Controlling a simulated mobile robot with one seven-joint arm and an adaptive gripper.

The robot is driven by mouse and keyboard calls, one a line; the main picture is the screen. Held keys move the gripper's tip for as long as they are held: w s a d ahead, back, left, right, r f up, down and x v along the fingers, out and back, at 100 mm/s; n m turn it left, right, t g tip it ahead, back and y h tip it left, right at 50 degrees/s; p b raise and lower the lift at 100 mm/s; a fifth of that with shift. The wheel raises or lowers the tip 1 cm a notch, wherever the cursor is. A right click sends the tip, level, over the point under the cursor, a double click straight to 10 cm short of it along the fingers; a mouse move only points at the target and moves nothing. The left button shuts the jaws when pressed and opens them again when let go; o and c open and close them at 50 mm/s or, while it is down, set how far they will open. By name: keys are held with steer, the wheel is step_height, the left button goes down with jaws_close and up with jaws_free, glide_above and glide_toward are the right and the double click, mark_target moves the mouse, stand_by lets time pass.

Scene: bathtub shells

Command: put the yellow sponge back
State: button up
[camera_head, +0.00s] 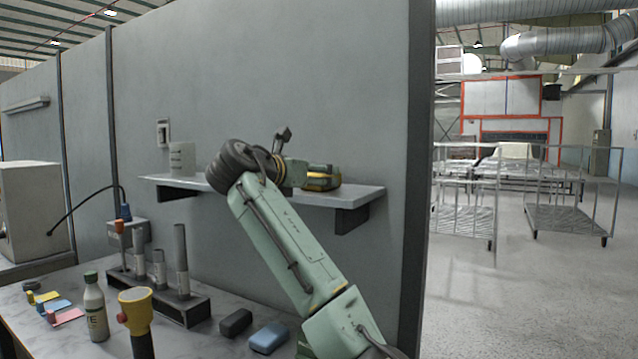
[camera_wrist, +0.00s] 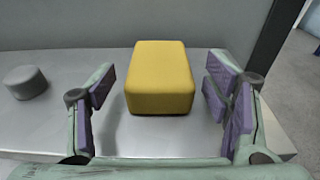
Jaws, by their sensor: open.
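The yellow sponge (camera_wrist: 160,78) is a rounded block lying on the metal wall shelf (camera_wrist: 150,137). In the wrist view it sits between the fingers of my gripper (camera_wrist: 161,92), with a visible gap on each side. My gripper is open and holds nothing. In the head view my gripper (camera_head: 302,177) is over the right part of the shelf (camera_head: 355,194), where a strip of the yellow sponge (camera_head: 322,184) shows, partly hidden by the gripper.
A grey cup (camera_head: 181,159) stands on the shelf's left part. A small grey round object (camera_wrist: 25,82) is left of the sponge. Below, the bench holds a tube rack (camera_head: 170,303), a white bottle (camera_head: 95,308), a yellow-headed tool (camera_head: 136,308), and dark and blue blocks (camera_head: 269,338).

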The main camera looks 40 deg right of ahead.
steer(key=b+v, duration=0.3)
steer(key=v, duration=0.6)
steer(key=shift+d, duration=0.1)
